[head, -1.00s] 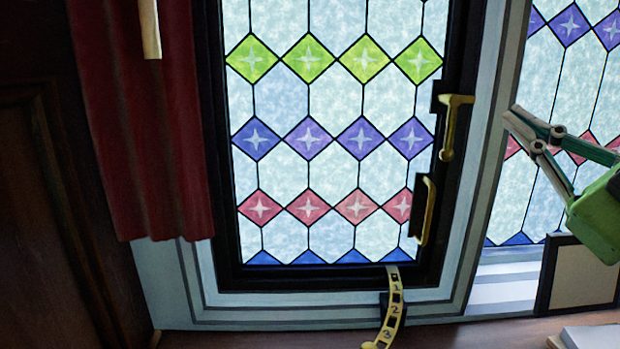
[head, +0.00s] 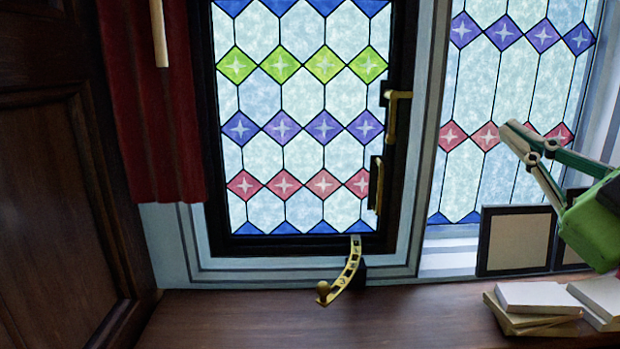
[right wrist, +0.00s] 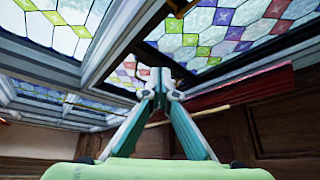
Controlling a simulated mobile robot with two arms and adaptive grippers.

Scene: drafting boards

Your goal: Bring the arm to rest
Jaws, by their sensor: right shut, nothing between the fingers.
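My right gripper (head: 507,127) is at the right of the head view, raised in front of the stained-glass window. It is green with teal and white fingers. Its fingertips are together and hold nothing. It also shows in the right wrist view (right wrist: 160,72), where the two fingers meet at the tips. The gripper is apart from the brass window handle (head: 391,120) on the dark frame to its left. My left gripper is not in the head view.
A curved brass stay (head: 346,277) sticks out from the window's bottom over the wooden sill (head: 240,315). Small frames (head: 513,241) stand below my right gripper, and books (head: 535,299) lie at the lower right. A red curtain (head: 165,130) hangs at left.

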